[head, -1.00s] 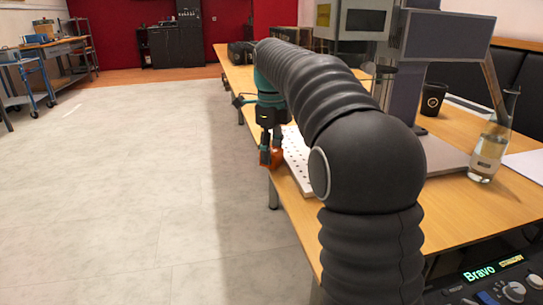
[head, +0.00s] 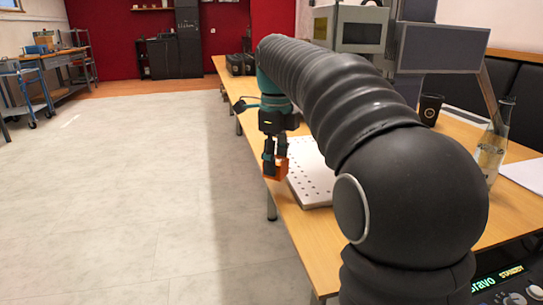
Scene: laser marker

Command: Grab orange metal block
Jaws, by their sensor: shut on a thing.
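The orange metal block (head: 281,169) is between the fingers of my gripper (head: 275,160) in the head view. My gripper is shut on it and points downward. The block is at the left edge of the wooden table, just left of the white perforated plate. The fingers hide part of the block. I cannot tell whether its underside is clear of the table.
The white perforated plate (head: 313,180) lies on the wooden table (head: 318,245). A grey machine (head: 440,48), a black cup (head: 430,109) and a glass bottle (head: 494,145) stand to the right. The floor (head: 120,190) at left is clear.

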